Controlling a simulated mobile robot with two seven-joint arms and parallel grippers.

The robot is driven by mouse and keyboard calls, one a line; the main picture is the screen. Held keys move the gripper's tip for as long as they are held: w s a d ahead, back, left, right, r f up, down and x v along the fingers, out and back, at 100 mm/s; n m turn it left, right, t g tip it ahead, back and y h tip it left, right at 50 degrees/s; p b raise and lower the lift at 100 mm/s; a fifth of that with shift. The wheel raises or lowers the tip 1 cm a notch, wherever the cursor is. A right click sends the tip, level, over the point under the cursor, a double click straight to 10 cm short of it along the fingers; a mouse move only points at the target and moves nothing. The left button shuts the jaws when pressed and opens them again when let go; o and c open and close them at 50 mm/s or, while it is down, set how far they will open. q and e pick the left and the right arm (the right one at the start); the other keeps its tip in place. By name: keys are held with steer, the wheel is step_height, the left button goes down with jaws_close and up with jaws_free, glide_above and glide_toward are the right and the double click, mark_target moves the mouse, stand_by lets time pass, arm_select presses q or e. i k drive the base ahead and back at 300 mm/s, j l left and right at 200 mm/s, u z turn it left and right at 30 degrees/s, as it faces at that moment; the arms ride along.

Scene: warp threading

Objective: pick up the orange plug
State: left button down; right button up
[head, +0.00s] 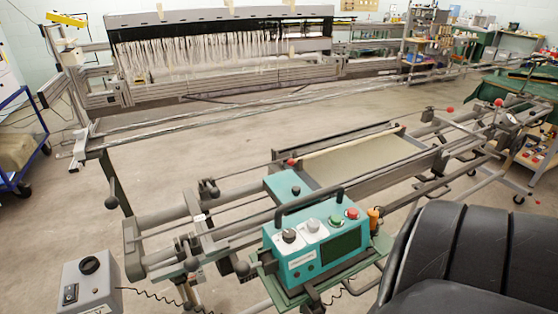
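A small orange upright piece (374,217), which looks like the orange plug, stands at the right end of the teal control box (303,262) in the head view. It is just right of the box's dark screen, and its lower part is hard to make out. The box has a red button (352,213), a green button (336,221), two knobs and a dark curved handle. Neither of my grippers shows in this view.
A black padded seat-like shape (455,250) fills the lower right, close to the orange piece. Grey machine rails (250,187) run behind the box. A grey box with a black knob (88,285) stands lower left. A warp frame (220,50) with white threads stands at the back.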

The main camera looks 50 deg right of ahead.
mark_target(373, 215)
steer(key=k+l, duration=0.3)
steer(key=l, duration=0.2)
steer(key=k+l, duration=0.35)
steer(key=l, duration=0.15)
steer(key=u, duration=0.05)
